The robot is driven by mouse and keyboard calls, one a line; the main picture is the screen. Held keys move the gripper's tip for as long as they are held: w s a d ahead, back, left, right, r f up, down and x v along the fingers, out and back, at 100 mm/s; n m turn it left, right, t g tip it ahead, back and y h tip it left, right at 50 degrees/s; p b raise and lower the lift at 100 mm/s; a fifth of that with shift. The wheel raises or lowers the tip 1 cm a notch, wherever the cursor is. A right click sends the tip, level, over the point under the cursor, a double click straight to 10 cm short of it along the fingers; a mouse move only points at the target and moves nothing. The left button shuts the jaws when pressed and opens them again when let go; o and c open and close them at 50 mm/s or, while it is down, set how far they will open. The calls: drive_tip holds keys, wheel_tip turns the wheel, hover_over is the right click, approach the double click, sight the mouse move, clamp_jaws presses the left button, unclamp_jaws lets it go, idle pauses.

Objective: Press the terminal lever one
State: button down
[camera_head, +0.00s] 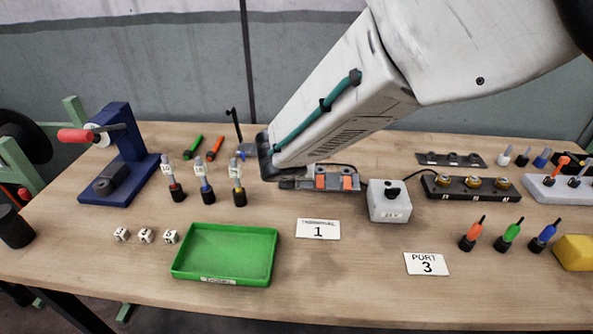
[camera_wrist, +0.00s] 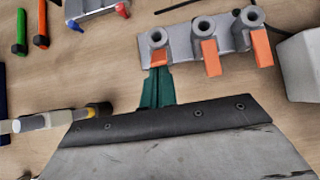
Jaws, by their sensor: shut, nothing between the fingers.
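The grey terminal block (camera_head: 334,171) lies on the table behind the white "TERMINAL 1" card (camera_head: 318,229). In the wrist view the block (camera_wrist: 181,42) has three round posts in a row. Orange levers show below the middle post (camera_wrist: 211,57) and the right post (camera_wrist: 262,48). Contact cannot be told. In the head view the gripper (camera_head: 288,184) is mostly hidden by my arm.
A white box with a black knob (camera_head: 389,201) stands close right of the block. Green and orange pens (camera_head: 215,147) lie behind left. A "PORT 3" card (camera_head: 426,264) lies front right.

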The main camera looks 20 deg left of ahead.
drive_tip(key=shift+r, duration=0.75)
wheel_tip(320, 180, up, 10)
drive_tip(key=s, duration=0.1)
drive_tip(key=shift+s+d, duration=0.2)
drive_tip(key=shift+s, duration=0.05)
idle(0.4)
